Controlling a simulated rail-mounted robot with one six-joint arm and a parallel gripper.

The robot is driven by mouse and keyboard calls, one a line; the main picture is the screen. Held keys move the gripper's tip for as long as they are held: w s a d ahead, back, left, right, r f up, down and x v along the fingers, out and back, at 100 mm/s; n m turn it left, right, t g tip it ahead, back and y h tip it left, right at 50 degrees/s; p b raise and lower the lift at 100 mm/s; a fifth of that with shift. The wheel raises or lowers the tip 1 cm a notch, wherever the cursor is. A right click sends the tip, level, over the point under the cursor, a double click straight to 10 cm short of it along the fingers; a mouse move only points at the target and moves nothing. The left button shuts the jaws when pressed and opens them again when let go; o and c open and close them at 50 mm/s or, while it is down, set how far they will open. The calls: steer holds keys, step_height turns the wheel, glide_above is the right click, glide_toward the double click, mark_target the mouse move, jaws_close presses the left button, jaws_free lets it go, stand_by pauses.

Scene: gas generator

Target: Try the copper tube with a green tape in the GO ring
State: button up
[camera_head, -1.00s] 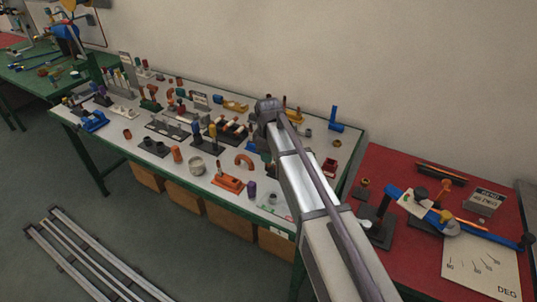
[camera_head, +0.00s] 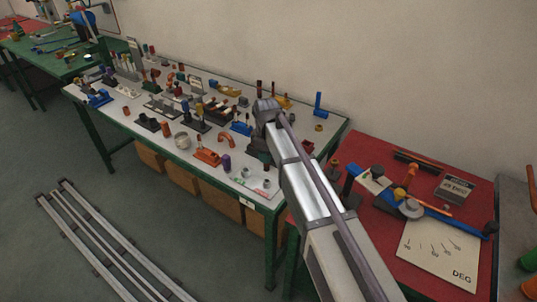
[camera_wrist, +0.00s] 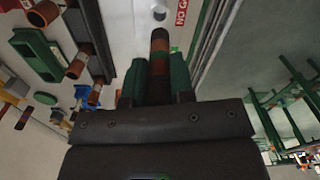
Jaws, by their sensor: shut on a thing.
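In the wrist view, the copper tube (camera_wrist: 159,42) stands out beyond the green fingers of my gripper (camera_wrist: 160,78), which are shut on it. A grey ring (camera_wrist: 130,14) lies on the white board ahead, and another ring (camera_wrist: 160,13) is near the red NO GO label (camera_wrist: 181,12). In the head view, two small grey rings (camera_head: 245,172) (camera_head: 267,184) sit at the bench's near right corner, with green and red labels. The tube is apart from the rings.
The white-topped bench (camera_head: 215,180) carries many small parts and stands, including a purple cylinder (camera_head: 226,163) and an orange fixture (camera_head: 207,157). A red table (camera_head: 385,235) with a blue angle device (camera_head: 440,216) stands at right.

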mark_target(267, 170)
steer(key=shift+f+b, duration=2.1)
steer(key=shift+f, duration=0.25)
steer(key=shift+f+b, duration=0.5)
steer(key=shift+r+p, duration=0.6)
steer(key=shift+f, duration=0.2)
steer(key=shift+f+b, duration=0.5)
steer(key=shift+b, duration=0.2)
steer(key=shift+r, duration=0.1)
steer(key=shift+c, duration=0.3)
